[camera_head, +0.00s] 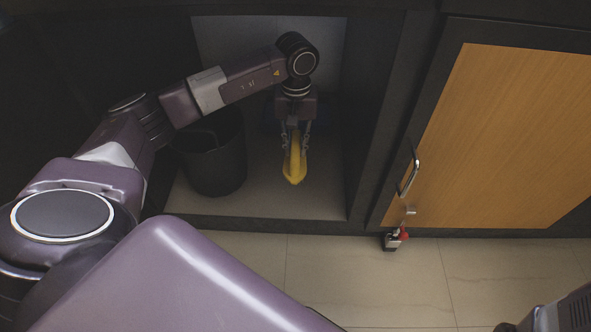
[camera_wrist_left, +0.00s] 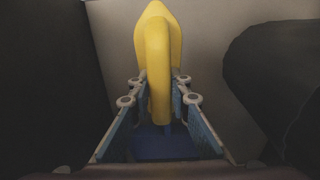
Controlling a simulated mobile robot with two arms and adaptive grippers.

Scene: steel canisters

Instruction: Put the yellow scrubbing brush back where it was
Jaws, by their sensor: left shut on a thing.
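The yellow scrubbing brush (camera_head: 294,162) is in my left gripper (camera_head: 296,138), inside an open dark-framed cabinet space. The gripper points down and its fingers close on the brush from both sides. The left wrist view also shows the brush (camera_wrist_left: 158,60), with the fingers (camera_wrist_left: 160,95) on either side of its curved handle. A blue thing (camera_wrist_left: 165,145) lies behind the brush in that view. I cannot tell whether the brush touches the cabinet floor. My right gripper is not clearly in view; only part of what seems my right arm shows at the lower right.
A black bin (camera_head: 214,160) stands in the cabinet left of the brush. The cabinet floor (camera_head: 318,195) is bare right of the brush. A wooden door (camera_head: 500,140) with a metal handle is at the right.

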